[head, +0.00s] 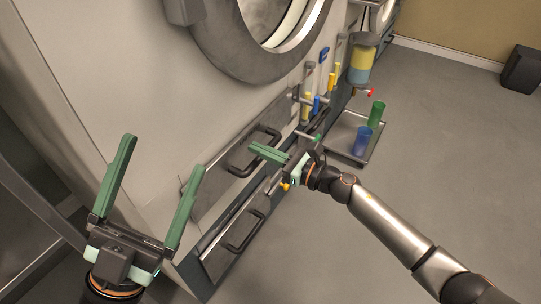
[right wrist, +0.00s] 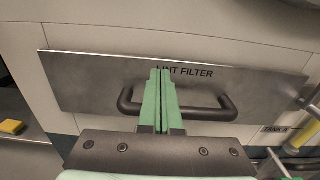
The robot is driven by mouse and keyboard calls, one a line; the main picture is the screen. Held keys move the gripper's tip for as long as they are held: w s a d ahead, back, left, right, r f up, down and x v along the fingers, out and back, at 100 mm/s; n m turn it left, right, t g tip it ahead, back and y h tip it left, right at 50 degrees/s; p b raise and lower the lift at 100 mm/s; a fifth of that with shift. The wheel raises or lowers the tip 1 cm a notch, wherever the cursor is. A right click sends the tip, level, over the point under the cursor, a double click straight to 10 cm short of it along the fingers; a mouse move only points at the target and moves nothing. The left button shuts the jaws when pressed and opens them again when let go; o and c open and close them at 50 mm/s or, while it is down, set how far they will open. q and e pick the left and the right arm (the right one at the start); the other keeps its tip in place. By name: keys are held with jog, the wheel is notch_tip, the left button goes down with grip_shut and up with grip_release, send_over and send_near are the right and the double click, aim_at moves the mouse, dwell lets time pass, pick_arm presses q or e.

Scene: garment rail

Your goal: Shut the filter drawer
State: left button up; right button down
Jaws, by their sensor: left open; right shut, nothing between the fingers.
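The filter drawer has a grey metal front (right wrist: 90,85) marked LINT FILTER and a dark bar handle (right wrist: 215,112) in the right wrist view. In the head view its front (head: 208,187) is the upper one low on the machine. I cannot tell how far it stands out. My right gripper (head: 255,149) is shut and empty in front of this drawer, near its handle. Its closed green fingers (right wrist: 161,74) hide part of the front and handle in the right wrist view; contact cannot be told. My left gripper (head: 164,155) is open and empty, left of the drawer.
A lower panel with a handle (head: 246,232) sits below the filter drawer. To the right are coloured valves, a yellow-blue container (head: 362,62) and a tray (head: 345,150) with a green cup (head: 377,113) and a blue cup (head: 362,139).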

jog(key=p+v, duration=0.1)
jog(key=v, duration=1)
jog(key=shift+p, duration=0.3)
jog(key=shift+s+d, duration=0.1)
jog(key=shift+s, duration=0.05)
